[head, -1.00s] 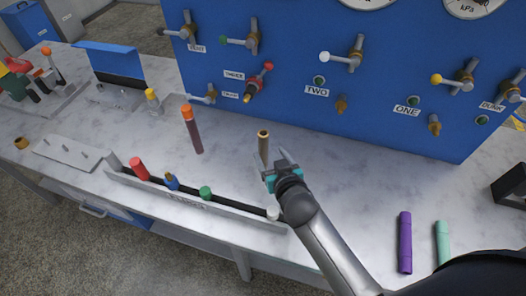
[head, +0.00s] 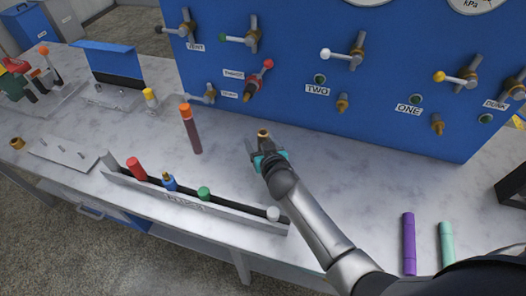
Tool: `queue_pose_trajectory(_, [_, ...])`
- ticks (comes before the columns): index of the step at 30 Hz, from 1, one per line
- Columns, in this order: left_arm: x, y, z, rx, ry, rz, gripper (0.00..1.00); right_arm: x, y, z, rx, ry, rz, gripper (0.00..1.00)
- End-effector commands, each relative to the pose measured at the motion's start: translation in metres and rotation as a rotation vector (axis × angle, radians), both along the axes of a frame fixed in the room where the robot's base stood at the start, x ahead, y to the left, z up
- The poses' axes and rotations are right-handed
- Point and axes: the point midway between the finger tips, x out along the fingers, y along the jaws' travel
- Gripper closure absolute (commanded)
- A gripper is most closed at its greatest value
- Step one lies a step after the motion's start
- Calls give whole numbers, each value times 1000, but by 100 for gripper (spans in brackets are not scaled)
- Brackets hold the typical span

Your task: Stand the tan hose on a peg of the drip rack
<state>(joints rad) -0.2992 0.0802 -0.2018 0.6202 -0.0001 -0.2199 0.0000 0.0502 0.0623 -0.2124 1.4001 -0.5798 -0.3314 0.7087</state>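The tan hose (head: 263,134) stands upright on the bench in the middle of the head view, with its lower part hidden behind my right gripper. My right gripper (head: 262,152) is at the hose, with its fingers around it. The left finger shows slightly apart from the hose, so the gripper looks open; the other finger is mostly hidden. The drip rack appears to be the pale plate with several small pegs (head: 57,156) at the left edge of the bench. No hose stands on it. My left gripper is not in view.
A long grey trough (head: 235,213) holds red, blue, green and white-topped items along the front edge. Purple (head: 409,243) and mint (head: 447,245) hoses lie at right. A blue valve panel (head: 300,110) rises behind.

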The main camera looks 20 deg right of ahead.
Motion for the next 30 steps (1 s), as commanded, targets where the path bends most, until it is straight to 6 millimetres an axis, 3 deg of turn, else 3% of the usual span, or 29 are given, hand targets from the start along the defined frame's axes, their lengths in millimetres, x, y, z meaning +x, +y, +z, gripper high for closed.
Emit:
queue_pose_trajectory(5, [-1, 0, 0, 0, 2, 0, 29, 0, 0, 0, 0, 0, 0, 31])
queue_pose_trajectory(23, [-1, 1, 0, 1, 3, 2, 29, 0, 0, 0, 1, 0, 0, 98])
queue_pose_trajectory(30, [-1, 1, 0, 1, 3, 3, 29, 0, 0, 1, 0, 0, 0, 100])
